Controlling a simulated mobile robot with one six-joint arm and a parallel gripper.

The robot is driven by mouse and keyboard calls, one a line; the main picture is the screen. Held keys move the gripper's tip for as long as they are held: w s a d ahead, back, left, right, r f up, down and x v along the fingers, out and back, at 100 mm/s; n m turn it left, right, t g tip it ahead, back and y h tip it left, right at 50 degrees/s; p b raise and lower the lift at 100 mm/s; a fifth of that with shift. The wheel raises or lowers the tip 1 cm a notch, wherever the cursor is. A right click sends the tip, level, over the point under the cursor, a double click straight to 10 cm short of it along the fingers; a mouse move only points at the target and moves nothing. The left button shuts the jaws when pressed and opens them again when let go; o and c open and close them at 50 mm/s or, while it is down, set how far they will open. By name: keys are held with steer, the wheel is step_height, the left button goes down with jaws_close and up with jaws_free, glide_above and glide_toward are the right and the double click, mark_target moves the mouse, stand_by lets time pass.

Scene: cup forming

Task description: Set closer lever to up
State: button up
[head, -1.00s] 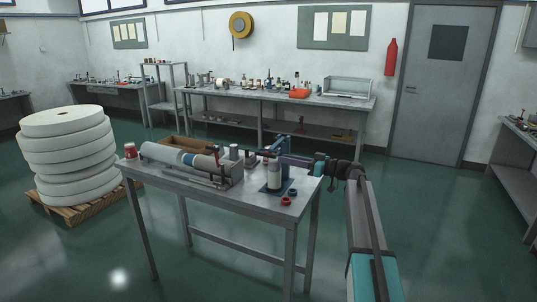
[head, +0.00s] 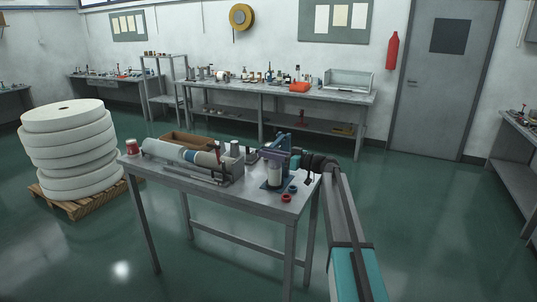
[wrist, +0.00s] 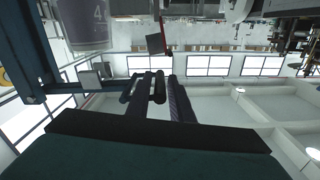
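The closer, a blue press-like stand (head: 283,143), stands at the right end of the grey work table. A pale can (head: 274,174) stands upright on its dark blue base. In the wrist view, blue framing (wrist: 30,62) shows at the left, and a grey can marked 4 (wrist: 88,20) shows at the top. My gripper (head: 272,154) reaches in from the right and overlaps the closer's upper part in the head view. I cannot make out the lever for certain, nor whether my gripper touches it. Dark finger-like bars (wrist: 152,92) show in the wrist view, but their opening is unclear.
The work table (head: 250,197) also carries a machine with grey and blue cylinders (head: 205,158), a wooden tray (head: 185,139), a red jar (head: 132,146), and small red (head: 286,198) and blue (head: 293,188) rings. A pallet of white rolls (head: 68,150) stands left. The floor around is clear.

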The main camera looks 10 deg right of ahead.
jaws_close()
